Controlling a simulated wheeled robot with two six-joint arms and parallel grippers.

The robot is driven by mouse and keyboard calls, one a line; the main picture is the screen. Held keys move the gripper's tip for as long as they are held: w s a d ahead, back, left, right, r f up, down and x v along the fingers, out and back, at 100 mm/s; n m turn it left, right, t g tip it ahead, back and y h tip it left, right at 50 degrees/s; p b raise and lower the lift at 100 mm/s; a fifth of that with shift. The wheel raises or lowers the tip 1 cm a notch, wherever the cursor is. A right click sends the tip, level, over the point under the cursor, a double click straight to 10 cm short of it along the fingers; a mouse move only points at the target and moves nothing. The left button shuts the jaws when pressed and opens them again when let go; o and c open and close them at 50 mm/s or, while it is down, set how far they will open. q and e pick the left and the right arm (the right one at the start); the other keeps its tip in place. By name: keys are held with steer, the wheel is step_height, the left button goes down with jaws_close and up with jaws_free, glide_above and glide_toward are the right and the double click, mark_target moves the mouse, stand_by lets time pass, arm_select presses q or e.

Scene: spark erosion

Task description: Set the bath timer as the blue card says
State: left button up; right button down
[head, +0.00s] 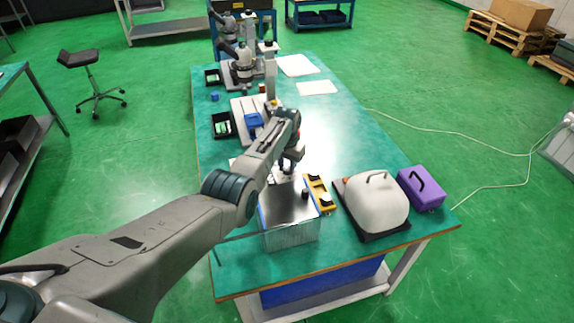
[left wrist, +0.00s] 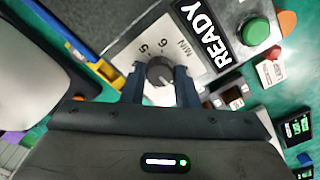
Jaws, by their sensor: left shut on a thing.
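My left gripper (head: 287,170) reaches down at the far end of a shiny metal box (head: 290,228) on the green table. In the left wrist view its fingers (left wrist: 160,82) are shut on the sides of a dark round timer knob (left wrist: 159,71). A black READY sign (left wrist: 205,35) and a green button (left wrist: 256,32) lie beside the dial. I cannot make out a blue card for certain. My right gripper is not in view.
A yellow holder (head: 319,194) stands right of the metal box. Beyond it are a white domed cover (head: 376,203) and a purple case (head: 420,188). A microscope-like instrument (head: 242,68) and black trays (head: 221,126) stand farther back. The table's right middle is clear.

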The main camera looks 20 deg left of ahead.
arm_select(q)
steer(key=m, duration=0.6)
steer(key=shift+r+m, duration=0.1)
steer(key=shift+m, duration=0.2)
steer(key=m, duration=0.3)
steer(key=shift+m+p, duration=0.3)
steer(key=shift+p, duration=0.05)
steer(key=m, duration=0.3)
steer(key=shift+m, duration=0.3)
steer(key=m, duration=1)
steer(key=shift+m, duration=0.3)
steer(key=shift+m+p, duration=0.3)
steer(key=shift+m, duration=1)
steer(key=o, duration=1)
